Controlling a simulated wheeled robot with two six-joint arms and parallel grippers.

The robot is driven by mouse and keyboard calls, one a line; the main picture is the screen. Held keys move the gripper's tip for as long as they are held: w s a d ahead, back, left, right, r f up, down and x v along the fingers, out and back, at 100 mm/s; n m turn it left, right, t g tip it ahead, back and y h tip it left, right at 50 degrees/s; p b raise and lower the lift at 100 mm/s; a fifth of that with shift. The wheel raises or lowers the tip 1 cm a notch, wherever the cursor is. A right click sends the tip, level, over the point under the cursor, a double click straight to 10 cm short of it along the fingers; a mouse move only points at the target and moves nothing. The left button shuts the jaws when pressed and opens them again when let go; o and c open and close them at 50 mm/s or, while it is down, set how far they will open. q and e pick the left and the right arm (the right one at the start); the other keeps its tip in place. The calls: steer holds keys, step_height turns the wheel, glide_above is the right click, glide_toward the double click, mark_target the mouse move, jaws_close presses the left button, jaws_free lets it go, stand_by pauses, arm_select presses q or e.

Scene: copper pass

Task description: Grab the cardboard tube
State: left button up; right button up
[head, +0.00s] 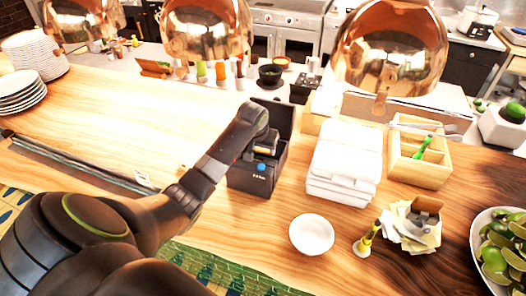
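I cannot make out a cardboard tube for certain. A black box-shaped machine (250,181) with a blue button stands on the wooden counter at the middle, with its dark lid raised at the back. My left arm reaches in from the left, and my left gripper (266,143) is at the top opening of this machine. The wrist and the machine's walls hide the fingertips and most of the inside, so I cannot tell whether the fingers hold anything. My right gripper is not in view.
Folded white cloths (343,165) stand just right of the machine, with a wooden cutlery box (420,170) beyond. A white bowl (311,235), a yellow-and-black item (368,240) and paper slips (405,232) lie in front. Copper lamps (390,50) hang above. The left counter is mostly clear.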

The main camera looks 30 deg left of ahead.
arm_select(q)
steer(key=shift+c, duration=1.3)
steer(key=shift+r, duration=0.1)
